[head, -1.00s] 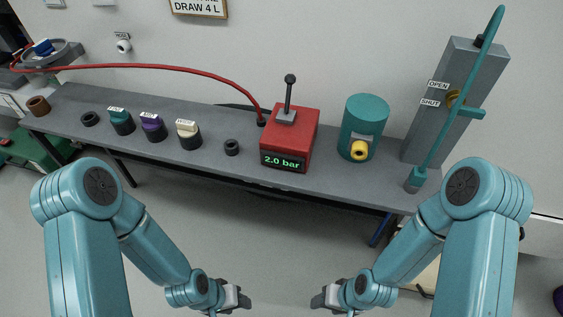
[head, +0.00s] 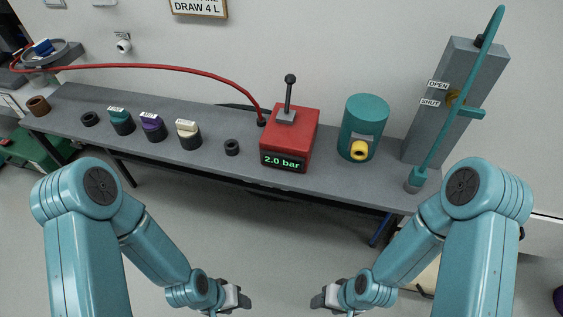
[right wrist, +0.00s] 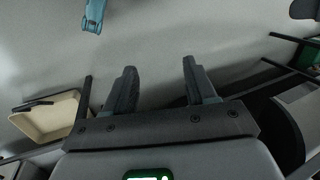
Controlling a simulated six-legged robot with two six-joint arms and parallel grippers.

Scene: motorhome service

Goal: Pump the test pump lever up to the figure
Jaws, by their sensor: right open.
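The test pump is a red box (head: 290,138) on the grey bench, with a green display (head: 282,161) reading "2.0 bar". Its dark lever (head: 289,92) with a round knob stands nearly upright on top. A red hose (head: 165,67) runs from the pump's left side toward the far left. My left gripper (head: 246,300) is below and in front of the bench, apart from the pump; its jaw gap is too small to judge. My right gripper (head: 318,300) is also low in front of the bench, and in the right wrist view (right wrist: 160,88) its fingers are apart with nothing between them.
The grey bench (head: 215,165) carries several capped fittings left of the pump. A teal canister (head: 365,122) with a yellow outlet stands right of it. A grey post (head: 455,100) with an OPEN/SHUT valve and teal hose is farther right. Floor before the bench is clear.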

